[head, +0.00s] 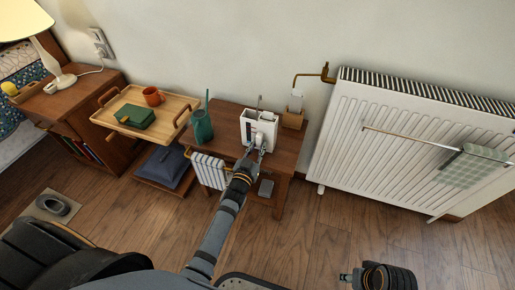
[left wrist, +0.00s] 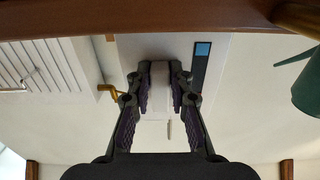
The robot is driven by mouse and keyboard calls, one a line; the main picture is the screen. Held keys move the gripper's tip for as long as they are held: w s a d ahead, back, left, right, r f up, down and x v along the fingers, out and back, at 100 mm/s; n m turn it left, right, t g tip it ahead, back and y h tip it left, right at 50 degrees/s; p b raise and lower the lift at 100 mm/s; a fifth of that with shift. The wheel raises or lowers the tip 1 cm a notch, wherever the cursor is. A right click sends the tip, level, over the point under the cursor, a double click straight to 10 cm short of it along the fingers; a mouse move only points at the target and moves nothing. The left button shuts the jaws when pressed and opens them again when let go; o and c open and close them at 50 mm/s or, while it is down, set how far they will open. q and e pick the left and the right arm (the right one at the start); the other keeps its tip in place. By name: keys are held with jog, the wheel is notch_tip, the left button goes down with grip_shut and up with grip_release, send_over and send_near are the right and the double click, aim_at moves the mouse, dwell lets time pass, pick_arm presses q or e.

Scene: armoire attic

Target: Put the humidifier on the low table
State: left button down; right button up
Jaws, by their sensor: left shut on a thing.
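A white boxy device (head: 262,122), which looks like the humidifier, is at the low wooden table (head: 285,150), over its top near the middle. It looks upright in the head view. My left gripper (head: 259,147) reaches in from the front and is shut on a white part of it. In the left wrist view the fingers (left wrist: 160,82) close around this pale part, beside a dark strip with a blue patch. I cannot tell whether the device's base touches the tabletop. My right gripper (head: 352,278) is low over the floor, too small to read.
A striped cloth (head: 209,171) hangs at the table's left side. A tray table (head: 176,104) stands farther left; a white radiator (head: 405,145) is at right.

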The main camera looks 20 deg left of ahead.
pick_arm(q)
jog(key=shift+r, duration=0.25)
pick_arm(e)
jog(key=shift+r, duration=0.1)
pick_arm(q)
jog(key=shift+f, duration=0.2)
jog(key=c, duration=1.2)
grip_release()
jog(key=shift+r, duration=0.2)
jog(key=s+p, duration=0.1)
jog(key=s, duration=0.2)
jog(key=s+p, duration=0.2)
jog(key=s, duration=0.7)
jog(key=shift+a, duration=0.2)
pick_arm(e)
jog(key=shift+h, duration=0.3)
jog(key=f, duration=0.1)
jog(key=d+f, duration=0.1)
jog(key=f, duration=0.3)
jog(key=shift+w+d+f, duration=0.2)
jog(key=shift+d+f, duration=0.05)
jog(key=shift+d, duration=0.15)
